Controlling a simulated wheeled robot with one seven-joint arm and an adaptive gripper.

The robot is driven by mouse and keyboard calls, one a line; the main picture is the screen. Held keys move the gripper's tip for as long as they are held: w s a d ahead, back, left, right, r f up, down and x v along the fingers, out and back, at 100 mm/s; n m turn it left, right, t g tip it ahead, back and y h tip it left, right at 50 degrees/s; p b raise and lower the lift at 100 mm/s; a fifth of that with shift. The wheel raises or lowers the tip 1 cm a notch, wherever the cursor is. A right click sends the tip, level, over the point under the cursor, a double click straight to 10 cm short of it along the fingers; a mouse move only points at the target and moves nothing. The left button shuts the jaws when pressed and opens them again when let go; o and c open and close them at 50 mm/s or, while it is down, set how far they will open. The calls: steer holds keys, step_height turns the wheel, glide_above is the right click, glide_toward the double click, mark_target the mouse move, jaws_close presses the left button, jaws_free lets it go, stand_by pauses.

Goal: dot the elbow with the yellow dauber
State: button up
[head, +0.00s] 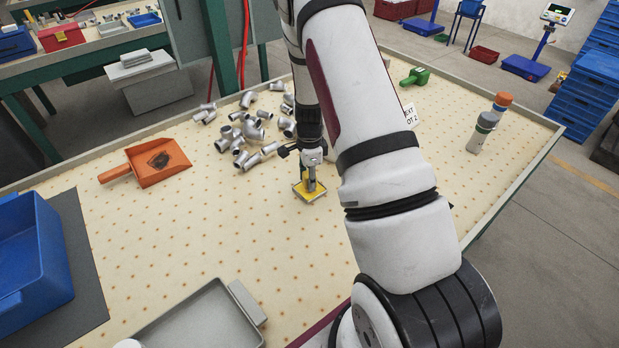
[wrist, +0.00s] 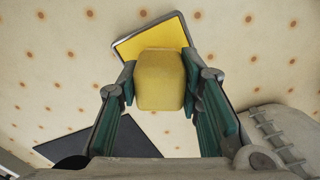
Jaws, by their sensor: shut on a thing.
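My gripper (head: 312,163) is shut on the yellow dauber (wrist: 160,85), whose rounded yellow end fills the space between the two fingers in the wrist view. It points down at a square yellow pad in a thin metal tray (head: 309,193), which also shows behind the dauber in the wrist view (wrist: 152,38). I cannot tell whether the dauber touches the pad. Several grey metal pipe fittings (head: 256,132), with elbow shapes among them, lie loose on the table behind and left of my gripper. I cannot single out one elbow.
An orange scoop (head: 158,160) with a dark patch lies left. A blue bin (head: 32,255) stands on a dark mat (head: 85,260). A grey tray (head: 200,318) is in front. A green object (head: 415,77) lies behind my arm.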

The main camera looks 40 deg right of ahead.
stand_by(0.3)
steer(key=shift+r+p, duration=0.85)
steer(key=shift+r, duration=2.65)
steer(key=shift+a, duration=0.1)
